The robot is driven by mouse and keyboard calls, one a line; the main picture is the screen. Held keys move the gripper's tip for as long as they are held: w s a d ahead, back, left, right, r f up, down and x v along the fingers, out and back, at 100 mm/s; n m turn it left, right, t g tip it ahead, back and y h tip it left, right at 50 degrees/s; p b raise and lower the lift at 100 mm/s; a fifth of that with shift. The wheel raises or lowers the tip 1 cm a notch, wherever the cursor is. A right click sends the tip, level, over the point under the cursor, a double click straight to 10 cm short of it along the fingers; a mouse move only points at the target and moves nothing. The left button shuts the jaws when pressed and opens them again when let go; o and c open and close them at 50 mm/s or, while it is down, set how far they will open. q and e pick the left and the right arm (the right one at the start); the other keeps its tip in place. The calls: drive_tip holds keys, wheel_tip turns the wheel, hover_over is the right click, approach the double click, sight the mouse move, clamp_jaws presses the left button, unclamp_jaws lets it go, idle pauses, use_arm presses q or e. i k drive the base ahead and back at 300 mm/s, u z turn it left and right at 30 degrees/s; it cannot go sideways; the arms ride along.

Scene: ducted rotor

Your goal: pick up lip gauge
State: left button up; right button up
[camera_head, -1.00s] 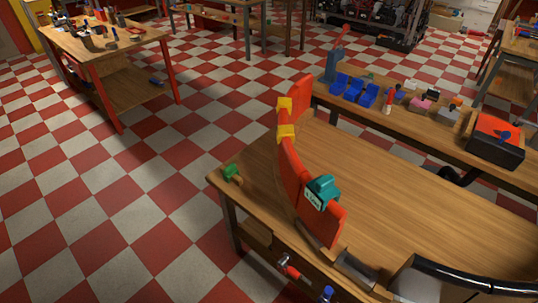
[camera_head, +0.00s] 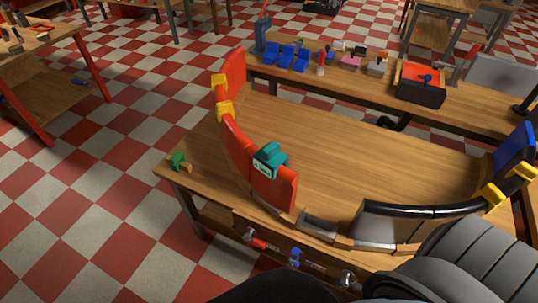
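A teal block with a small pale label (camera_head: 270,160) sits on the upper edge of the red curved wall segment (camera_head: 262,186) at the left of the near wooden table. I take this block to be the lip gauge, though its label is too small to read. A smaller green piece (camera_head: 178,161) lies at the table's left corner. Neither of my grippers is in view, and nothing is seen holding the teal block.
Yellow clamps (camera_head: 224,109) join wall segments. A black-rimmed curved segment (camera_head: 420,211) runs along the front towards a blue segment (camera_head: 514,156) at right. The tabletop inside (camera_head: 350,145) is clear. A second bench behind holds blue bins (camera_head: 285,56) and a red-topped box (camera_head: 420,84).

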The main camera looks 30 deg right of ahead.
sight(267, 160)
drive_tip(key=z, duration=2.35)
drive_tip(key=k, duration=0.85)
drive_tip(key=u, duration=1.1)
drive_tip(key=i, duration=0.45)
drive_tip(key=z, duration=0.1)
